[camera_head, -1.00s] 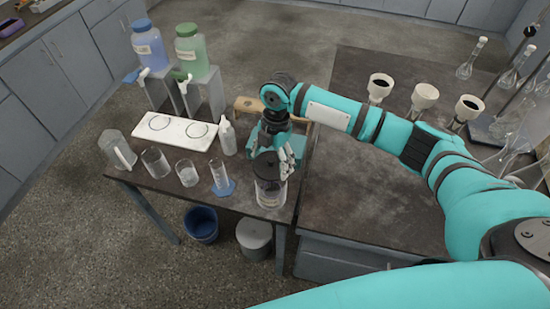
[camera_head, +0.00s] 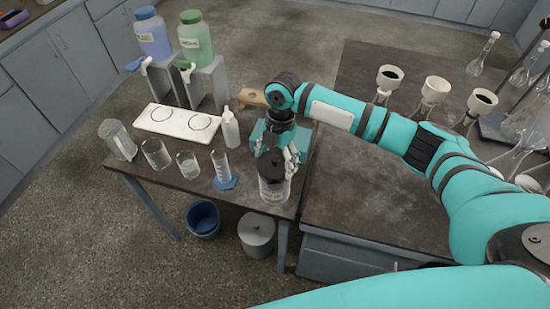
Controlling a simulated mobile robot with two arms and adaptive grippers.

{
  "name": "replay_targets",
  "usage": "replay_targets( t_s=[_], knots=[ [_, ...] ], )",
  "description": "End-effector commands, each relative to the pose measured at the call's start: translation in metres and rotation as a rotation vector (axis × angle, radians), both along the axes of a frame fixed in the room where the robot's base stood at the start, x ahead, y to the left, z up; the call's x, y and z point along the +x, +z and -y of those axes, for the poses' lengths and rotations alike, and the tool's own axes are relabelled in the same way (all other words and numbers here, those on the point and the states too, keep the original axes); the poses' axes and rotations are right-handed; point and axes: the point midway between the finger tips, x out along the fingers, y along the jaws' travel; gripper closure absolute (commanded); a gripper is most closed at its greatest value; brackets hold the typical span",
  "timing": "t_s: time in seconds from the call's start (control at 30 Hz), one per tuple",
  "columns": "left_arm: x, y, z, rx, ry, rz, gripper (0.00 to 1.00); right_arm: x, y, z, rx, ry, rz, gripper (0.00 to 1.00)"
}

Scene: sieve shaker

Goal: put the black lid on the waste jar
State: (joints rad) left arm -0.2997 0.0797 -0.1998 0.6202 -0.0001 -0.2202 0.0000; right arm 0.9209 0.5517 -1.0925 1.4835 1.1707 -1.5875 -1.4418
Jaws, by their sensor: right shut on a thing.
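The waste jar (camera_head: 272,192) is a clear, labelled jar standing near the front right corner of the small dark table. The black lid (camera_head: 271,163) is at the jar's mouth, roughly level; whether it is fully seated or just above the rim cannot be told. My right gripper (camera_head: 281,160) comes down from above and behind the jar, with its fingers around the lid, shut on it. The fingers hide part of the lid's far and right edge. My left gripper is not in view; a teal arm link of mine crosses the bottom.
A graduated cylinder (camera_head: 221,168) on a blue base stands just left of the jar. Beakers (camera_head: 156,154) and a pitcher (camera_head: 118,140) are further left. A squeeze bottle (camera_head: 230,130) and white tray (camera_head: 180,122) are behind. The right bench (camera_head: 350,210) is clear at its front.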

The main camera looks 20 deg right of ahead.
Motion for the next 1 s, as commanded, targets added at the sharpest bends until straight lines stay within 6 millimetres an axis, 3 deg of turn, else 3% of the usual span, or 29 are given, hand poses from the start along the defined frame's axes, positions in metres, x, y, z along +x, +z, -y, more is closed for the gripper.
replay_targets(
  t_s=[1.0],
  knots=[
    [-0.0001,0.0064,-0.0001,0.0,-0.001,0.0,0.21,0.0004,-0.0011,0.0,0.0,0.0,0.0,0.38]
  ],
)
